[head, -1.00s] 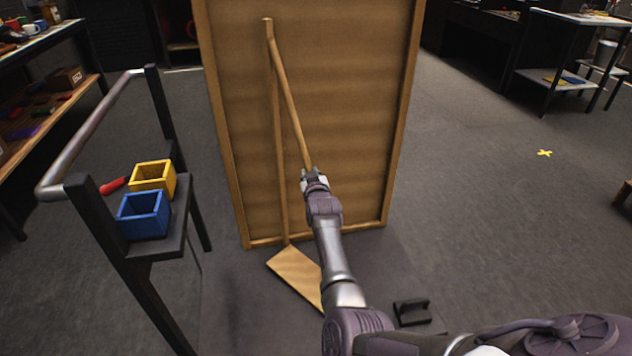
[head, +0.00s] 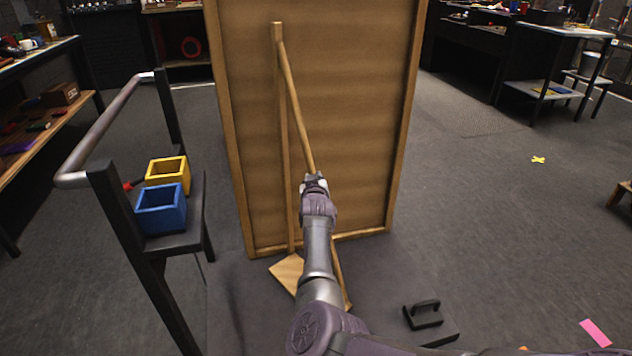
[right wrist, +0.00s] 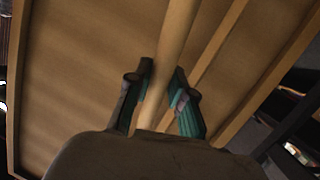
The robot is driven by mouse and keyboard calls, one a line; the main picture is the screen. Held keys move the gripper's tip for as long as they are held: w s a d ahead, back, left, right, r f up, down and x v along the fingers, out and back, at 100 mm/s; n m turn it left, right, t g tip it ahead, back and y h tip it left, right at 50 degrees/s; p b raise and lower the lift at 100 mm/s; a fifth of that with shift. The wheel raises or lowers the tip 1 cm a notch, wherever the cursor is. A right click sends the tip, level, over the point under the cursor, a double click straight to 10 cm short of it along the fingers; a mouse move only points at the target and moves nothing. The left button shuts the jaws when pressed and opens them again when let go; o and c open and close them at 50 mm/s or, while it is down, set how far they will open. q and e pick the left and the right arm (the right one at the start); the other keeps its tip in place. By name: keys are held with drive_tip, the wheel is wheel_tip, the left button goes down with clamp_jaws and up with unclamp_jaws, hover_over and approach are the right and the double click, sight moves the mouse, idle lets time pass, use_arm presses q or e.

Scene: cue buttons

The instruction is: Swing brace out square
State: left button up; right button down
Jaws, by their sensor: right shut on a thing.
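The brace (head: 296,102) is a slim wooden bar. Its top meets an upright wooden strip (head: 283,150) on the back of a tall wooden panel (head: 350,100), and it slants down to the right, away from that strip. My right gripper (head: 315,179) is shut on the brace partway down. In the right wrist view, the two fingers (right wrist: 160,98) sit on either side of the brace (right wrist: 176,35). My arm hides part of the lower brace. A wooden board (head: 287,271) lies at the panel's foot, partly behind my arm. My left gripper is not in view.
A black stand with a metal rail (head: 105,125) is at the left, holding a yellow box (head: 167,184) and a blue box (head: 160,221). A black block with a handle (head: 423,314) is on the floor right of my arm. The floor further right is mostly clear.

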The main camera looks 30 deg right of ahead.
sight(307, 146)
drive_tip(key=shift+w+a+r, duration=0.2)
drive_tip(key=shift+w+a, duration=0.05)
drive_tip(key=shift+a, duration=0.4)
drive_tip(key=c, duration=1.3)
unclamp_jaws()
drive_tip(key=shift+f, duration=0.1)
drive_tip(key=shift+o, duration=1.4)
drive_tip(key=shift+w+a+f, duration=0.15)
drive_tip(key=shift+w+a, duration=0.1)
drive_tip(key=r, duration=1)
drive_tip(key=shift+s+d, duration=0.1)
drive_tip(key=shift+d, duration=0.1)
